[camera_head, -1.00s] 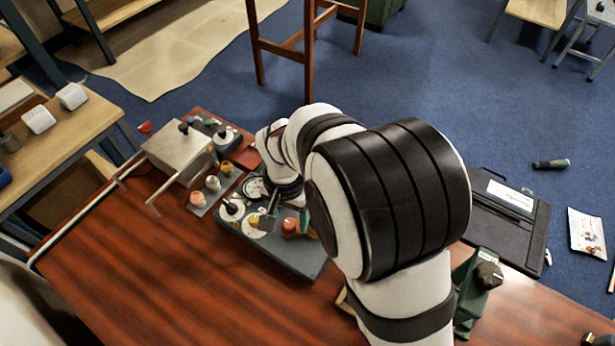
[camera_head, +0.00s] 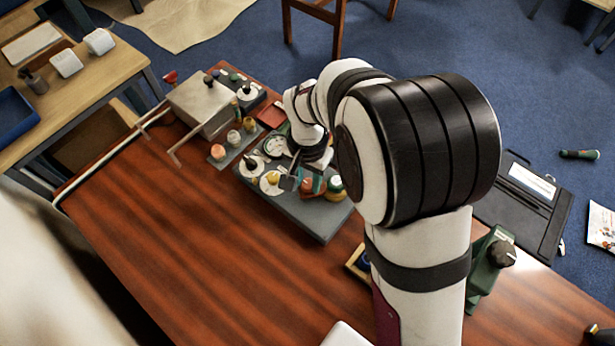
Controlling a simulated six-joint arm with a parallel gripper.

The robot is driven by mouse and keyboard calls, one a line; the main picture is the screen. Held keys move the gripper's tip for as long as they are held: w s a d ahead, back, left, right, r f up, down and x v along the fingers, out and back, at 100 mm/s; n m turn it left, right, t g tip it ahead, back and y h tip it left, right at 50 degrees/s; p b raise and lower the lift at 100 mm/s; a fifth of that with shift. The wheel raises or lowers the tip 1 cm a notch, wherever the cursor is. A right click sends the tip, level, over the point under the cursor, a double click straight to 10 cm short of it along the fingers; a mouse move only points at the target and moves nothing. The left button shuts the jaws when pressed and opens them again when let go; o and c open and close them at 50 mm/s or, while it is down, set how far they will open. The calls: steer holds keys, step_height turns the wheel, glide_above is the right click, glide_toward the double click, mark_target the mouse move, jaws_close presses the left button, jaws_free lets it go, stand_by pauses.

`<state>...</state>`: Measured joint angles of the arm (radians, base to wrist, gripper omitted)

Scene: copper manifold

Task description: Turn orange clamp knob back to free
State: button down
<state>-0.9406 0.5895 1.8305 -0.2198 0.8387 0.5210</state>
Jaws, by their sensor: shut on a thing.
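The orange clamp knob (camera_head: 310,187) stands on a grey panel (camera_head: 318,222) on the wooden table. My gripper (camera_head: 299,183) reaches down at the panel, with one dark finger against the left side of the knob. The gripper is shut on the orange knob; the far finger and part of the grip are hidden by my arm. A yellow-orange knob on a white dial (camera_head: 270,184) sits just left of the finger. A green and yellow knob (camera_head: 336,188) stands close on the right. The knob's angle is too small to read.
Smaller modules with knobs (camera_head: 234,140) and a metal box (camera_head: 201,104) stand behind and left of the panel. A green fixture with a dark knob (camera_head: 490,262) stands right of my arm. The table's front left is clear.

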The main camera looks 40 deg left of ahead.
steer(key=n, duration=0.8)
steer(key=shift+d+n, duration=0.1)
steer(key=shift+n, duration=0.2)
steer(key=n, duration=0.4)
steer(key=shift+w+n, duration=0.1)
steer(key=shift+n, duration=2.4)
steer(key=c, duration=0.5)
jaws_free()
